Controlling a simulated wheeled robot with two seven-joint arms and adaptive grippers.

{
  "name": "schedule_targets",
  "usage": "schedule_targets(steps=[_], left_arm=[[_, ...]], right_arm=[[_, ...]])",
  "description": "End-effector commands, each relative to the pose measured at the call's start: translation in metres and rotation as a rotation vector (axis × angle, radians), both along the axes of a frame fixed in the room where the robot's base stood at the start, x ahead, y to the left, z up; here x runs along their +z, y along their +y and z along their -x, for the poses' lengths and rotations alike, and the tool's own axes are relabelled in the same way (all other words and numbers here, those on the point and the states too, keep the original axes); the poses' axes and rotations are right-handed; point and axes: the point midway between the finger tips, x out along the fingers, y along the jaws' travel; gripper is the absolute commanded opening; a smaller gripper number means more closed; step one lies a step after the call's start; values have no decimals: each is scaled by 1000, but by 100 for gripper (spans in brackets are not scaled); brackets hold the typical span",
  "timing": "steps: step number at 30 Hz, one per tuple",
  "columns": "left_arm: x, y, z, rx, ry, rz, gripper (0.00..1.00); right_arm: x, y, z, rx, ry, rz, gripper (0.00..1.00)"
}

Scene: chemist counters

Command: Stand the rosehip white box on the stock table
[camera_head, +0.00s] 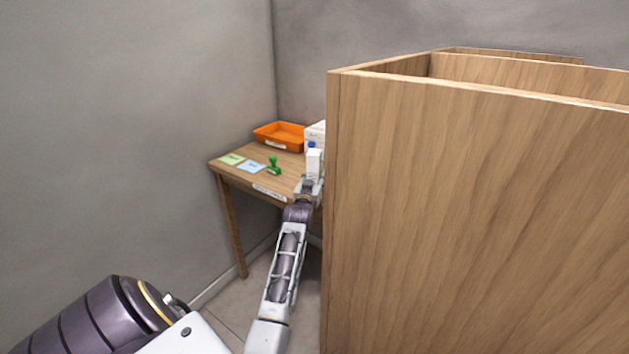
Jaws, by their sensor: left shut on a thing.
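My left gripper (309,186) is at the front edge of the wooden table (232,175), to the right of the green stamp. It is shut on a small white box (314,161), held upright. I take this to be the rosehip box, but its label is too small to read. A table label (269,192) on the front edge is too small to read clearly. I cannot tell whether the box touches the tabletop. My right gripper is not in view.
An orange tray (279,136) stands at the back. A green stamp (274,166), a green note (231,159) and a blue note (251,166) lie left. A tall wooden cabinet (450,210) hides the table's right side.

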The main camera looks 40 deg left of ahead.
Motion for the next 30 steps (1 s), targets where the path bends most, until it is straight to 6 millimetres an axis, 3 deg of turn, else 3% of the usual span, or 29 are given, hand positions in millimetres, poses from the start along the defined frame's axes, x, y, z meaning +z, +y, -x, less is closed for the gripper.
schedule_targets(steps=[9, 10, 15, 30], left_arm=[[-1, 0, 0, 0, -1, 0, 14], [-2, 0, 0, 0, 0, 0, 41], [-2, 0, 0, 0, 0, 0, 61], [1, 0, 0, -1, 1, 0, 61]], right_arm=[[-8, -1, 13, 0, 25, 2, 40], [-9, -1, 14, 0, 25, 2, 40], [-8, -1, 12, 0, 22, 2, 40], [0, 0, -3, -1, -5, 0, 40]])
